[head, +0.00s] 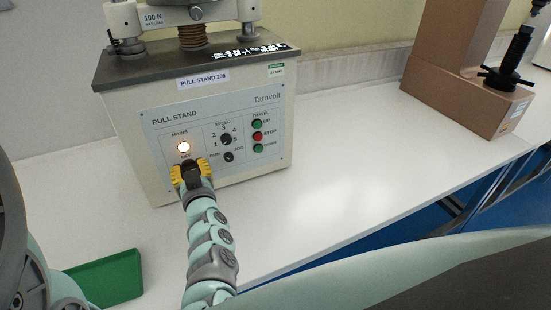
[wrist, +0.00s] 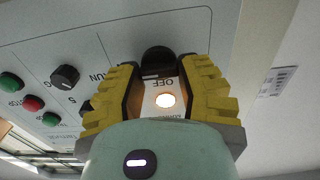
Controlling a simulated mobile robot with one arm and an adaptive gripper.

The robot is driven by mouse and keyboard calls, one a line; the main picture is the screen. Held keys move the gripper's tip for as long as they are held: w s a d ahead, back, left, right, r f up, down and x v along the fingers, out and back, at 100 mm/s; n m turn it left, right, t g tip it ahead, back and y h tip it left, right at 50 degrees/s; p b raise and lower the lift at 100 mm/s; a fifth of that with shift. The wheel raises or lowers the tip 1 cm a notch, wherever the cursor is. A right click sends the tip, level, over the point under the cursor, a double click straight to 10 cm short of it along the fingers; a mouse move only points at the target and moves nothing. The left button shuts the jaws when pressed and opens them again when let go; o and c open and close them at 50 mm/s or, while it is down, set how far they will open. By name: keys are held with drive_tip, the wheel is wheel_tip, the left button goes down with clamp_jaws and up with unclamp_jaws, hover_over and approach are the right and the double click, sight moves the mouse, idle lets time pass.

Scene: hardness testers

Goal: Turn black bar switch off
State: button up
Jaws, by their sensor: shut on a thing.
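The black bar switch (wrist: 158,60) sits on the front panel of the pull stand, beside the OFF label. In the wrist view the panel appears upside down, and the switch shows between the fingertips. My gripper (head: 190,172), with yellow ridged fingers, is shut on the switch; it also shows in the wrist view (wrist: 160,75). In the head view the gripper covers most of the switch. The MAINS lamp (head: 184,147) above it glows; it also shows lit in the wrist view (wrist: 165,100). The switch's exact angle cannot be told.
The pull stand (head: 120,90) stands on a white bench (head: 330,150). To the right of the switch are the speed knob (head: 226,139), the run/jog knob (head: 228,157) and green and red travel buttons (head: 257,136). A green tray (head: 110,278) lies front left. A brown machine (head: 455,100) stands at right.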

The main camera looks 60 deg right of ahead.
drive_tip(key=shift+f, duration=0.15)
drive_tip(key=shift+w+a+f+n+b, duration=0.1)
drive_tip(key=shift+n+b, duration=3)
drive_tip(key=shift+n, duration=1.3)
drive_tip(key=shift+f+n+b, duration=0.1)
drive_tip(key=shift+n+b, duration=2.95)
drive_tip(key=shift+n, duration=1.35)
drive_tip(key=o, duration=1.2)
drive_tip(key=shift+r, duration=0.1)
